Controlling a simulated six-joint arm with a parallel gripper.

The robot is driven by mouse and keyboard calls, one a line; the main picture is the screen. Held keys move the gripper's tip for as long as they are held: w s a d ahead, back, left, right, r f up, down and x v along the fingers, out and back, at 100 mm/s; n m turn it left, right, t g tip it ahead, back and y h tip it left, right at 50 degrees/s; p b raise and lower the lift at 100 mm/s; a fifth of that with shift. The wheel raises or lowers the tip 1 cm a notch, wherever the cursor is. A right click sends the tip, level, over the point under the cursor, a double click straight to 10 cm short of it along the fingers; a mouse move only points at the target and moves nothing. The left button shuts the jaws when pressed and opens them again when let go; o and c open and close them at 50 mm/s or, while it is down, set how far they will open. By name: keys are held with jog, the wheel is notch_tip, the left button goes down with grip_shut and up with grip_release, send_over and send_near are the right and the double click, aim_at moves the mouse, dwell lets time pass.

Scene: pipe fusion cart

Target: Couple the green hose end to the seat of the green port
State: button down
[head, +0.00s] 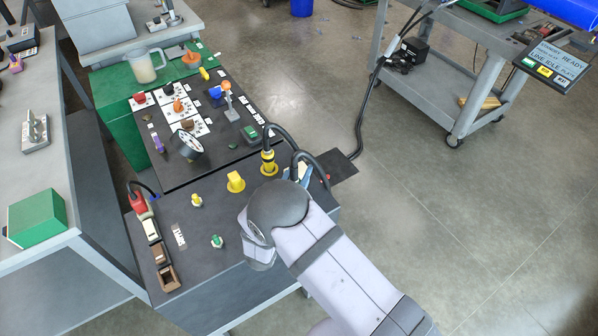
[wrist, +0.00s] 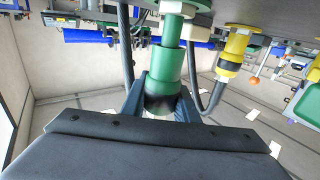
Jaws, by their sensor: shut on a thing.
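My gripper (wrist: 160,92) shows in the wrist view with its two blue-grey fingers closed on the green hose end (wrist: 166,64), around its dark lower part. The hose end is a green sleeve in line with a lighter green, narrower cylinder and a pale flange at the top of the picture. I cannot tell whether that cylinder is the green port or the nose of the hose end, nor whether the two are fully seated.
A yellow hose end (head: 268,160) stands upright on the dark panel (head: 215,210) close by; it also shows in the wrist view (wrist: 235,48). A yellow block (head: 236,182), a small green knob (head: 217,241) and a dial gauge (head: 187,147) stand left of my arm. Dark cables loop nearby.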

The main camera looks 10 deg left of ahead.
jog(key=shift+f, duration=0.3)
jog(key=c, duration=1.3)
grip_release()
jog(key=shift+s+f, duration=0.1)
jog(key=shift+s+a+f+b, duration=0.1)
jog(key=shift+s+a+b, duration=0.05)
jog(key=shift+s+b, duration=0.4)
jog(key=shift+s+a+r+b, duration=0.15)
jog(key=shift+s+b, duration=0.25)
jog(key=shift+s, duration=1.15)
jog(key=shift+s+a+r+b, duration=0.15)
jog(key=shift+s+b, duration=0.25)
jog(key=shift+s, duration=1.1)
